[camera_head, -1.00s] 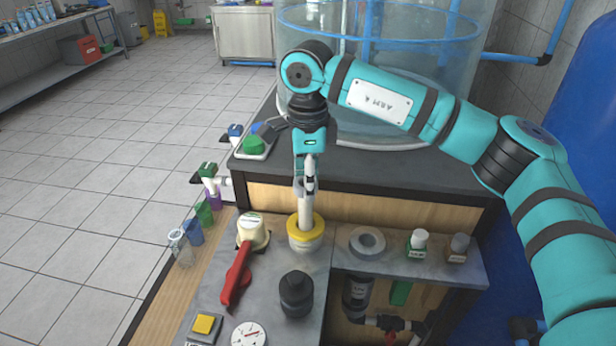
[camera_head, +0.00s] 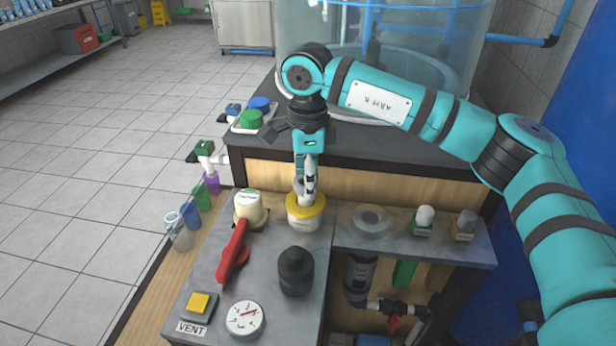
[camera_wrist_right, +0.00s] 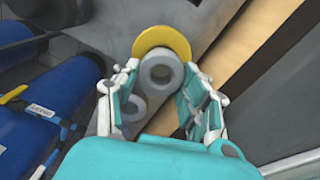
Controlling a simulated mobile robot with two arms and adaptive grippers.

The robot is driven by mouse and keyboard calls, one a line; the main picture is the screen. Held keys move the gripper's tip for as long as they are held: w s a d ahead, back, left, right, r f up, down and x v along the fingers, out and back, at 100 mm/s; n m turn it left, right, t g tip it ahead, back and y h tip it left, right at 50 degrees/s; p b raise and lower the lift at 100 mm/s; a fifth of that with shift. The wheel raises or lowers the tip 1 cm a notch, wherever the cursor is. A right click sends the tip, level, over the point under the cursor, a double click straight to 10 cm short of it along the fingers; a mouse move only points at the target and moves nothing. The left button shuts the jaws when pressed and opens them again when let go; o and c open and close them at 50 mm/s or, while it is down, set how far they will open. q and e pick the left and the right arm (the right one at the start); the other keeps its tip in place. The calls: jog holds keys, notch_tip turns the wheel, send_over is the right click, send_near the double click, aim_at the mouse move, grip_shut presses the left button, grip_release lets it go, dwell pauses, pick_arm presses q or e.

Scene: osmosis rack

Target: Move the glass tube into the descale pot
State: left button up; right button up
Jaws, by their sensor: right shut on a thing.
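The descale pot (camera_head: 303,222) is a whitish pot with a yellow rim, standing on the grey counter. The pale glass tube (camera_head: 304,199) is upright above the pot, its lower end at or inside the rim; how deep it reaches is hidden. My right gripper (camera_head: 306,181) points down over the pot and is shut on the tube. In the right wrist view, the tube's round end (camera_wrist_right: 161,73) shows beyond the fingers (camera_wrist_right: 160,105), with the yellow rim (camera_wrist_right: 165,44) around its far side. My left gripper is not in view.
Left of the pot are a cream-topped jar (camera_head: 248,208) and a red handle (camera_head: 233,252). A black bottle (camera_head: 296,271) stands in front. A grey ring (camera_head: 371,221) and small bottles (camera_head: 423,220) are to the right. A raised dark bench (camera_head: 400,155) is behind.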

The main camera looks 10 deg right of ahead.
jog(key=shift+f, duration=0.1)
jog(key=shift+f+b, duration=1.05)
jog(key=shift+f, duration=0.25)
jog(key=o, duration=1.3)
jog(key=shift+o, duration=0.2)
jog(key=shift+r, duration=0.1)
notch_tip(320, 180, up, 8)
jog(key=p, duration=0.4)
jog(key=shift+p, duration=0.4)
